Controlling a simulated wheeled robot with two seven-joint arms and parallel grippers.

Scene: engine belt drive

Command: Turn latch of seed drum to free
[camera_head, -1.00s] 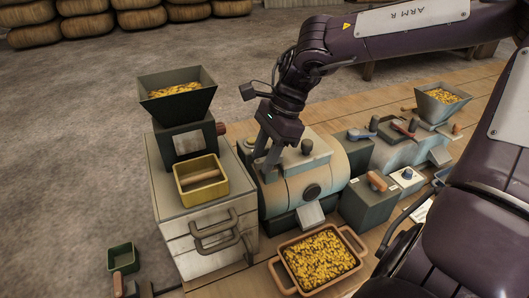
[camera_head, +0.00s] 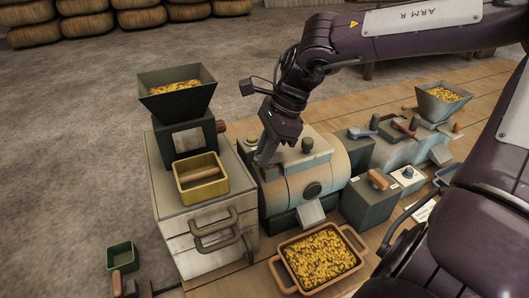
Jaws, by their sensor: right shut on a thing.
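The seed drum (camera_head: 325,174) is a cream and pale-blue rounded housing in the middle of the bench, with a dark round knob on its front and another knob on its top. My right gripper (camera_head: 262,162) reaches down to the drum's upper left end, its fingers tilted. It is shut on the drum's latch, which the fingers and the dark end plate mostly hide. The latch's exact angle cannot be made out. My left gripper is not in view.
A grey cabinet (camera_head: 207,243) with a yellow tray (camera_head: 204,191) and a grain hopper (camera_head: 177,90) stands close left of the drum. A grain-filled pan (camera_head: 289,277) sits in front. Control boxes with levers and a second hopper (camera_head: 442,100) stand to the right.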

